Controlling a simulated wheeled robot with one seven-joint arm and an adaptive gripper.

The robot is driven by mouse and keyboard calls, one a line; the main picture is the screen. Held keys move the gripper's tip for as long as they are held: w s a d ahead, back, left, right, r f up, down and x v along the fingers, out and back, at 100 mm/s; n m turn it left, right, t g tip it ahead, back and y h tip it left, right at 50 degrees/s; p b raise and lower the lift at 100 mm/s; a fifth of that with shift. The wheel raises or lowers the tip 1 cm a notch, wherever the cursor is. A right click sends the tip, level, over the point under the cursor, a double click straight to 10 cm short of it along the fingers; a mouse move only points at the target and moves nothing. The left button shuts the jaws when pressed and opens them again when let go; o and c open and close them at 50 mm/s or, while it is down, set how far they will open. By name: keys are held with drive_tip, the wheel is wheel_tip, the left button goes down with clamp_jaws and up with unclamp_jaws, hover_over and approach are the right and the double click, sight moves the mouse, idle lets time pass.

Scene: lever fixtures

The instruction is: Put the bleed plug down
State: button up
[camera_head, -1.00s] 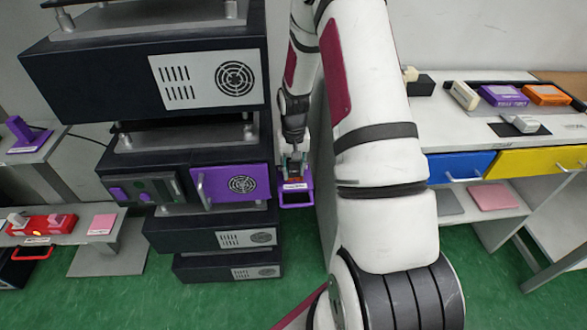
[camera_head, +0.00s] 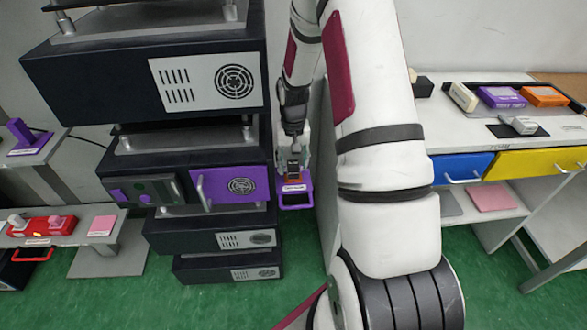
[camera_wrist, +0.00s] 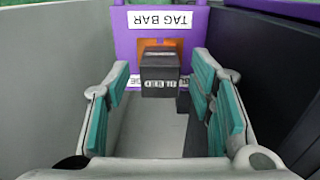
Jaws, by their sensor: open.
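The bleed plug (camera_wrist: 160,74) is a small dark block with a partly readable upside-down label in the wrist view. It stands at the purple bar (camera_wrist: 118,42) labelled TAG BAR, with an orange patch behind it. Whether it is fully seated cannot be told. My gripper (camera_wrist: 162,80) is open, with teal pads on both sides of the plug and a visible gap at each side. In the head view my gripper (camera_head: 293,160) is just above the purple bar (camera_head: 295,198), right of the dark cabinet; the plug is too small to make out clearly there.
The dark stacked cabinet (camera_head: 120,85) with a purple door (camera_head: 225,188) stands close to the left of my gripper. A grey wall shows left in the wrist view, leaving a narrow gap. A bench (camera_head: 440,120) with coloured drawers is at right.

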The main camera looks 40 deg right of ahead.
sight(294, 165)
wheel_tip(294, 165, up, 9)
drive_tip(key=shift+f+p, duration=0.1)
drive_tip(key=shift+p, duration=0.4)
drive_tip(key=shift+s, duration=0.1)
